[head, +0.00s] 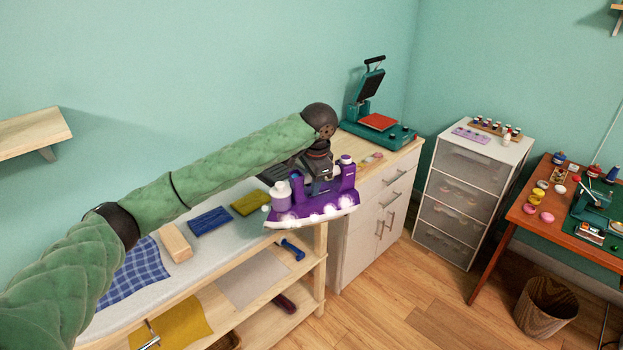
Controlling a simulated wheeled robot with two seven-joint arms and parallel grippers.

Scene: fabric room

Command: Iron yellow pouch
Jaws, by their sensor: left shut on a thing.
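My left gripper (318,165) is shut on a purple iron (318,205) and holds it up in front of the right end of the ironing surface (190,262). The iron has a white cap and shiny light spots along its lower side. The yellow pouch (249,202) lies flat on the ironing surface, just left of the iron, and the iron is apart from it. A blue pouch (210,221) lies to the left of the yellow one. My right gripper is not in view.
A wooden block (175,243) and a blue checked cloth (137,272) lie further left on the surface. A white cabinet (365,210) with a teal heat press (378,122) stands to the right. Lower shelves hold cloths and tools. A drawer unit (465,190) stands further right.

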